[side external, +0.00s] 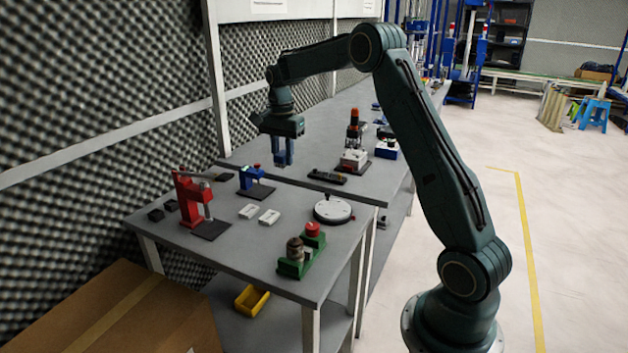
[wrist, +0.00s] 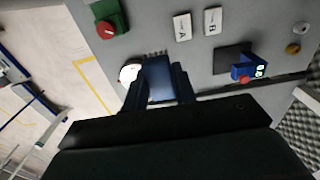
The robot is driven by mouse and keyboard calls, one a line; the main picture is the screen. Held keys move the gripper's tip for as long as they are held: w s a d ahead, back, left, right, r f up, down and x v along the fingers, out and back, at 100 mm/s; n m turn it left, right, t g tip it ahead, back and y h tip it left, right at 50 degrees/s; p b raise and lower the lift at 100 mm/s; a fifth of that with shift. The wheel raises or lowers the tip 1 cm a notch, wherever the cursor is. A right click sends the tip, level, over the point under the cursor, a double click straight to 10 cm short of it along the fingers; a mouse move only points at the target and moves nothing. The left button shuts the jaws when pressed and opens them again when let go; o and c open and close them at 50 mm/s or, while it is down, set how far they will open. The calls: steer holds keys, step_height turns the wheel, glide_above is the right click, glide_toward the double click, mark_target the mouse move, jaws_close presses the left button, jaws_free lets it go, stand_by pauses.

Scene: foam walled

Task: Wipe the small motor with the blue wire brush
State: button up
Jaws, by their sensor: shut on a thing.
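My gripper (side external: 283,158) hangs pointing down above the far part of the table, clear of the tabletop. It is shut on the blue wire brush (wrist: 158,76), which shows between the fingers in the wrist view with short bristles at its far end. In the side external view the brush is small and hard to separate from the fingers. A brownish metal cylinder (side external: 294,247), which may be the small motor, sits on a green base at the near end of the table. My gripper is well apart from it. I cannot make out the cylinder in the wrist view.
A red press (side external: 190,200), a blue press (side external: 252,180), two white plates (side external: 259,214) and a round white disc (side external: 333,211) stand on the table. A red button (side external: 312,229) sits beside the cylinder. A foam wall (side external: 95,120) borders the left side.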

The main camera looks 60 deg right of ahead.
steer(key=o, duration=0.4)
steer(key=shift+c, duration=1.4)
steer(key=shift+s+a+f, duration=0.15)
steer(key=shift+s+a, duration=0.15)
steer(key=shift+a, duration=0.45)
steer(key=s+a+f, duration=0.3)
steer(key=s+a, duration=0.6)
steer(key=a, duration=0.3)
steer(key=shift+a+f, duration=0.2)
steer(key=shift+f, duration=0.05)
